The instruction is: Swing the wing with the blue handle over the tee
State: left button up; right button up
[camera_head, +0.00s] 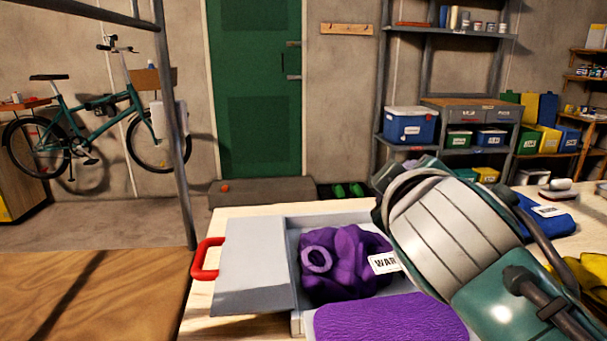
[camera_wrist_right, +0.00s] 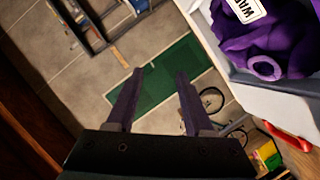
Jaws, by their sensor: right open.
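The purple tee (camera_head: 345,258) lies bunched on a grey folding board (camera_head: 295,240), its ring-like collar facing me and a white label at its right. It also shows in the right wrist view (camera_wrist_right: 264,40). The board's left wing (camera_head: 252,265) has a red handle (camera_head: 206,258) and slopes down outward. No blue handle shows; my right arm hides the board's right side. My right gripper (camera_wrist_right: 158,90) is open and empty, its fingers apart from the tee and board in the wrist view. My left gripper is not in view.
A purple folded cloth (camera_head: 385,318) lies in front of the tee. A blue cloth (camera_head: 543,214) and yellow cloth (camera_head: 582,275) lie to the right on the pale table (camera_head: 232,212). A metal post (camera_head: 178,140) stands left. Shelves and a bicycle stand behind.

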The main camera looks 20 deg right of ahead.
jog(key=shift+s+a, duration=0.15)
jog(key=shift+s, duration=0.1)
jog(key=s+a+m+g+y+p, duration=0.1)
jog(key=s+a+g+y+p, duration=0.25)
jog(key=s, duration=0.55)
jog(key=s+a+r+g+y+p, duration=0.1)
jog(key=s+a+g+y+p, duration=0.15)
jog(key=s+p, duration=0.45)
jog(key=s+a+m+g+y+p, duration=0.1)
jog(key=s+a+g+y+p, duration=0.15)
jog(key=s, duration=0.75)
notch_tip(320, 180, up, 35)
jog(key=p, duration=3.5)
jog(key=shift+d+r+g, duration=0.15)
jog(key=shift+r+g, duration=0.05)
jog(key=shift+g, duration=0.15)
